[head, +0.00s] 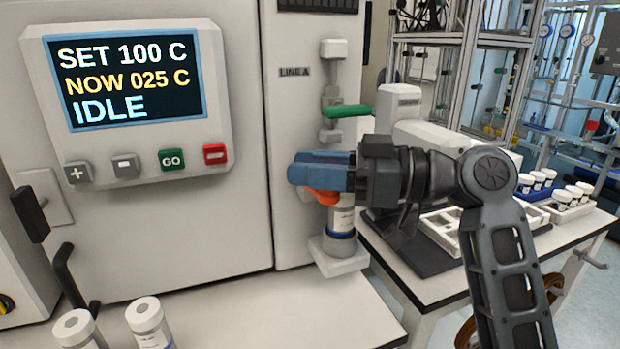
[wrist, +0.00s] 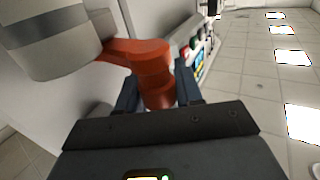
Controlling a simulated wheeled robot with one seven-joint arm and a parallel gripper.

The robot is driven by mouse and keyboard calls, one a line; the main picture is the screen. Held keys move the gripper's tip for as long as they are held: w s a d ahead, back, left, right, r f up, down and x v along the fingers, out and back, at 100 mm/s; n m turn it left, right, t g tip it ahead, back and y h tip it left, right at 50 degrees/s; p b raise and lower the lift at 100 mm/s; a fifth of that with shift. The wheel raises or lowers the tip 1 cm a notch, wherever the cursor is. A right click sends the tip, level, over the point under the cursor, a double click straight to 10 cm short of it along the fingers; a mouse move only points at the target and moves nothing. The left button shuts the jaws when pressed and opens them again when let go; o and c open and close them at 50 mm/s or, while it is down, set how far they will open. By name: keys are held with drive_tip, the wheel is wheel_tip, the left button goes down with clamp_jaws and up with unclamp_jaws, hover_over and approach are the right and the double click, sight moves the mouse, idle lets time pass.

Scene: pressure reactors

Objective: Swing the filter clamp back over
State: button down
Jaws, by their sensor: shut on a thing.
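The filter clamp is an orange arm (head: 325,196), mostly hidden behind my gripper in the head view. In the wrist view the orange clamp (wrist: 150,60) runs from the grey-white cylinder (wrist: 48,45) to a rounded knob between my fingers. My gripper (head: 305,172) has blue fingers and is shut on the clamp's knob; its fingers also show in the wrist view (wrist: 158,92). A white filter cup with a blue band (head: 342,220) stands upright on a small white shelf (head: 340,262), just below the gripper. Whether the clamp lies fully over the cup is hidden.
A green lever (head: 348,111) sits on the line above my gripper. The control panel (head: 130,100) reads SET 100 C, NOW 025 C, IDLE. Two white-capped jars (head: 150,325) stand at the front left. A side table (head: 560,235) with vial trays is at right.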

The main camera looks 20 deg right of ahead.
drive_tip(key=c, duration=0.8)
unclamp_jaws()
drive_tip(key=shift+b+v, duration=0.5)
drive_tip(key=shift+v, duration=3.4)
